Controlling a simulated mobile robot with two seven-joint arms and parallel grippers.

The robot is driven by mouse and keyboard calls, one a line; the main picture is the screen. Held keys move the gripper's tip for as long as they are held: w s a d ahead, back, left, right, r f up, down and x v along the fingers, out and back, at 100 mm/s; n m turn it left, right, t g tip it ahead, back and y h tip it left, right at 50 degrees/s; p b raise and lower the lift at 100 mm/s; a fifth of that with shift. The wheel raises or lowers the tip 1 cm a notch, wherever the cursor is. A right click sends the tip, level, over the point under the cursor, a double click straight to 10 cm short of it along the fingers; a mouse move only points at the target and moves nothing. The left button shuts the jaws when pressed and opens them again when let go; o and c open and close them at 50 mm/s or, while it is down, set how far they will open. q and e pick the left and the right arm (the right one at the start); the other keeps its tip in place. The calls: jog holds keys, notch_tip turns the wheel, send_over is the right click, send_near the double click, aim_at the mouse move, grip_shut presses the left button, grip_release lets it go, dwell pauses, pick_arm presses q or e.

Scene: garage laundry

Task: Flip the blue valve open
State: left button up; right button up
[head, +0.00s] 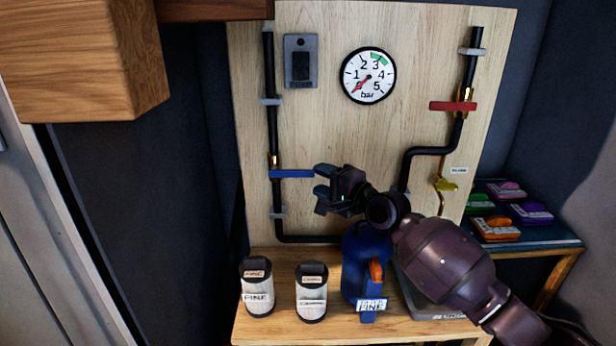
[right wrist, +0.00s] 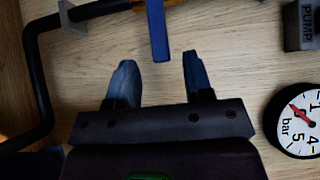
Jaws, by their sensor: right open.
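The blue valve (head: 292,173) is a flat handle sticking out horizontally to the right from a brass fitting on the left black pipe. My right gripper (head: 322,192) is close to the handle's free end, just right of it. In the right wrist view the blue handle (right wrist: 159,32) points toward the gap between the two fingers of my right gripper (right wrist: 157,68). The jaws are open and empty, with the handle's tip just ahead of them; I see no contact. My left gripper is in neither view.
A wooden panel (head: 330,130) carries the pipes, a gauge (head: 369,75), a grey switch box (head: 301,61), a red handle (head: 453,106) and a yellow valve (head: 446,185). Two labelled canisters and a blue jug (head: 364,265) stand below. A wooden cabinet (head: 85,60) juts out upper left.

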aim_at(310, 175)
jog(key=shift+b+x, duration=0.4)
jog(key=shift+x, duration=2.05)
grip_shut()
